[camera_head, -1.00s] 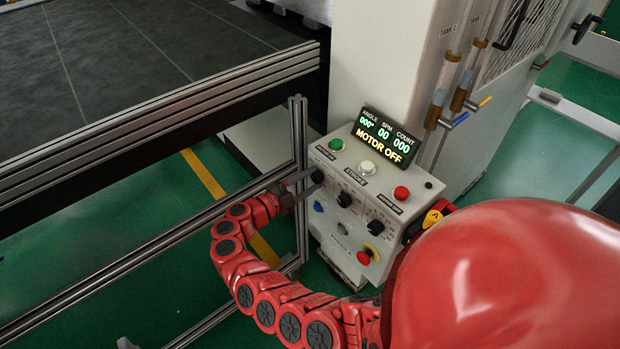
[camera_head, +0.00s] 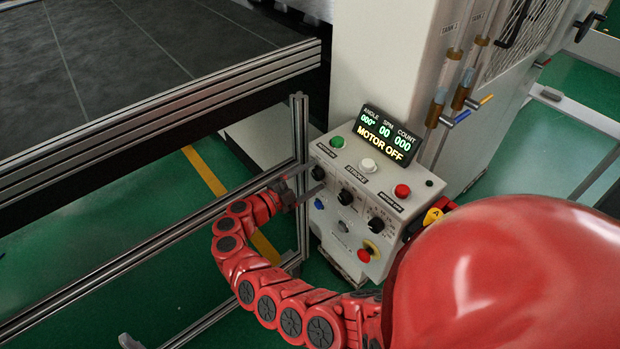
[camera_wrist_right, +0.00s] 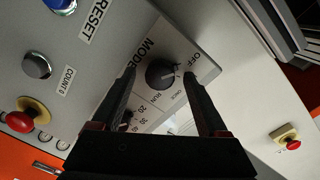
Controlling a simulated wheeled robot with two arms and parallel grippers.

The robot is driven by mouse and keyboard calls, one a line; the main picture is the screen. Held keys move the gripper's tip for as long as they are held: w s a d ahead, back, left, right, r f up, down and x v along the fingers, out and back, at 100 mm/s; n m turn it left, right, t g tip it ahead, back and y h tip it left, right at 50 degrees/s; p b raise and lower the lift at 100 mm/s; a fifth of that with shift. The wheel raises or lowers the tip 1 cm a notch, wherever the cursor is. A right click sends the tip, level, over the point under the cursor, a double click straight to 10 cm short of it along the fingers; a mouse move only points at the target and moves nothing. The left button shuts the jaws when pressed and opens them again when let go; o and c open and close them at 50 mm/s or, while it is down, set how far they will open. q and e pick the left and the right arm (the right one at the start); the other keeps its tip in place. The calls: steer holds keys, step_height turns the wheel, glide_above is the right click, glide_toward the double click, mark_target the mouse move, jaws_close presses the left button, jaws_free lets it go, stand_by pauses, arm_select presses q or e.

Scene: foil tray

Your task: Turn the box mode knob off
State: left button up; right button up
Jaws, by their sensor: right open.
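The control box (camera_head: 350,235) is a light panel with a display reading MOTOR OFF. Its black mode knob (camera_head: 318,173) is at the upper left of the row of knobs. In the right wrist view the knob (camera_wrist_right: 160,73) sits near the panel corner, beside the MODE label and the word OFF. My right gripper (camera_wrist_right: 159,70) is open, with one finger on each side of the knob. I cannot tell whether the fingers touch it. In the head view my right gripper (camera_head: 306,185) reaches the panel's left side. My left gripper is not in view.
A metal frame post (camera_head: 298,150) stands close beside the gripper. A green button (camera_head: 337,142), a white button (camera_head: 368,165), a red button (camera_head: 402,190) and a red stop button (camera_head: 364,255) are on the box. Another knob (camera_head: 345,197) sits right of the mode knob.

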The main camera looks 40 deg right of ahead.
steer(key=shift+a, duration=0.15)
steer(key=s+a+b, duration=0.1)
steer(key=a+b, duration=0.7)
steer(key=a, duration=0.9)
steer(key=shift+s+r, duration=0.2)
steer(key=shift+r, duration=0.15)
